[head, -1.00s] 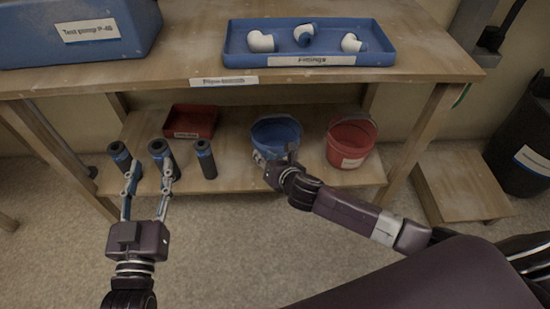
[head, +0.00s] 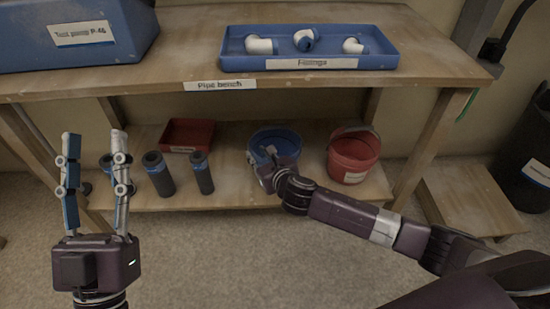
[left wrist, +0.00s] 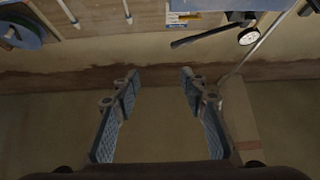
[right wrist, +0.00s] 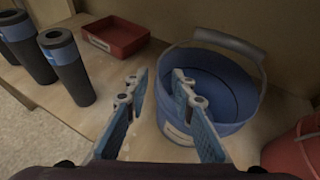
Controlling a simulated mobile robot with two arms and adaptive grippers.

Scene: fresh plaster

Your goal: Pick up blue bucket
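The blue bucket (head: 275,140) stands on the lower shelf of the bench, between a red tray and a red bucket. In the right wrist view the bucket (right wrist: 222,85) shows its open top, with its grey handle (right wrist: 230,45) tilted toward the back rim. My right gripper (head: 262,158) is in front of the bucket in the head view and hides part of it. In the right wrist view the right gripper (right wrist: 157,78) is open, with its right finger overlapping the bucket's near left side; contact cannot be told. My left gripper (head: 93,140) is open and empty, raised at the left.
The red bucket (head: 353,155) stands close to the right. The bench top (head: 430,65) overhangs the lower shelf (head: 225,200). A low wooden step (head: 470,195) stands at the right.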

